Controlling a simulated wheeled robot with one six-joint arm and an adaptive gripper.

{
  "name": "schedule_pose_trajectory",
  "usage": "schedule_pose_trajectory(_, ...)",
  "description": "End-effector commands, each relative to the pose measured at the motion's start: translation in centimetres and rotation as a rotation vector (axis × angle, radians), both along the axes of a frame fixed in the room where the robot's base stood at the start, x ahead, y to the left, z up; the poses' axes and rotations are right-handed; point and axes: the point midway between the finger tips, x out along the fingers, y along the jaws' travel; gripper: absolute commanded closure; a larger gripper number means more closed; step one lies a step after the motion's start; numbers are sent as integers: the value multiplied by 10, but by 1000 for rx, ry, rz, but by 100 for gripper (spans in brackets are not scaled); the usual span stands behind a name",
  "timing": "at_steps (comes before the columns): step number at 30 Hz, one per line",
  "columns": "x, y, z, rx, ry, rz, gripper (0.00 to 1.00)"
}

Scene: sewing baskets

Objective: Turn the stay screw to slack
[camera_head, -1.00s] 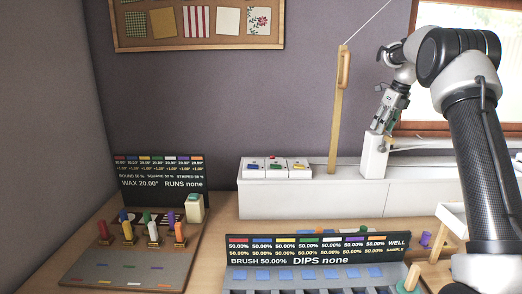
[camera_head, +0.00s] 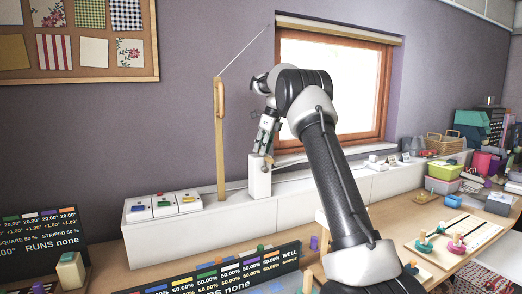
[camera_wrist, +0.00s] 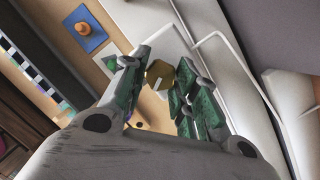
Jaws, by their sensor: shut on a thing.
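The stay screw shows in the wrist view as a brass-coloured faceted knob (camera_wrist: 161,76) with a pale slot or mark on its face. My gripper (camera_wrist: 158,84) has its green-padded fingers on both sides of the knob and is shut on it. In the head view my gripper (camera_head: 267,156) points down at the top of a white block (camera_head: 259,180) on the long white ledge. The knob is too small there to make out clearly. A thin pale rod or cord runs level from the block to both sides.
An upright wooden stick (camera_head: 220,150) with a line to the wall stands left of the block. White boxes with coloured pieces (camera_head: 163,206) sit further left on the ledge (camera_head: 205,222). The window (camera_head: 335,85) is behind my arm. Bins and baskets crowd the right.

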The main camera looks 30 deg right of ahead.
Motion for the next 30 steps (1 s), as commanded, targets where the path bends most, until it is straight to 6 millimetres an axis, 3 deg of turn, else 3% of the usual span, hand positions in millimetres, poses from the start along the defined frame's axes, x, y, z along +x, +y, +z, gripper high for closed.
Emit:
schedule_pose_trajectory(4,1,-1,0,0,-1,115,88)
schedule_pose_trajectory(13,1,-1,-1,0,-1,147,88)
schedule_pose_trajectory(21,2,-2,0,0,-1,418,88)
schedule_pose_trajectory(30,3,-2,-1,0,-2,454,88)
